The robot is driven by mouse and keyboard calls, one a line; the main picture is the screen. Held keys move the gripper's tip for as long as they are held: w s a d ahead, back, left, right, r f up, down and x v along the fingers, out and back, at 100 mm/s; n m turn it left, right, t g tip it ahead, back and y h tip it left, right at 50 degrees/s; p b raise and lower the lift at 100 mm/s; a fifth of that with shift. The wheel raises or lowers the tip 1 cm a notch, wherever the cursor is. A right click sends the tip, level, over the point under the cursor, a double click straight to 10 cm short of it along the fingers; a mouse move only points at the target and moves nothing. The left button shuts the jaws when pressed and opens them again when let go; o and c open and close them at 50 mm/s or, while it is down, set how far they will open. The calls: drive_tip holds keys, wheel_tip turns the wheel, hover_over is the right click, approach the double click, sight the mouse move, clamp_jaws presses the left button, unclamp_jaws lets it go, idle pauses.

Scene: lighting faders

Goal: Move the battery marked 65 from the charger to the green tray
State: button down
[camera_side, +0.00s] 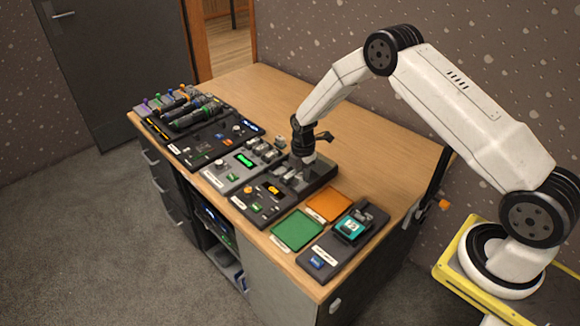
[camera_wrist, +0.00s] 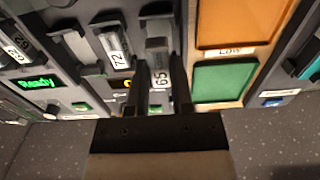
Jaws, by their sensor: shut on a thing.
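The battery marked 65 (camera_wrist: 159,75) is pale with dark digits and sits between the two dark fingers of my gripper (camera_wrist: 160,66). It appears to stand in its bay of the dark charger (camera_side: 262,206); I cannot tell whether it is raised at all. In the side view my gripper (camera_side: 307,157) points down over the back of the charger, and the battery there is mostly hidden. A battery marked 72 (camera_wrist: 117,58) stands to its left in the wrist view. The green tray (camera_side: 297,230) is flat and empty, right of the charger; it also shows in the wrist view (camera_wrist: 222,82).
An orange tray (camera_side: 330,206) lies behind the green one. A dark device with a teal screen (camera_side: 350,229) stands at the right. A grey charger with a green display (camera_side: 243,160) and a fader console (camera_side: 205,140) stand left. The desk's back is clear.

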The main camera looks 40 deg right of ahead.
drive_tip(key=shift+r, duration=0.25)
drive_tip(key=shift+r, duration=0.4)
drive_tip(key=shift+r, duration=0.3)
drive_tip(key=shift+r, duration=0.4)
drive_tip(key=shift+r, duration=0.3)
drive_tip(key=shift+r, duration=0.4)
drive_tip(key=shift+r, duration=0.3)
drive_tip(key=shift+r, duration=1.9)
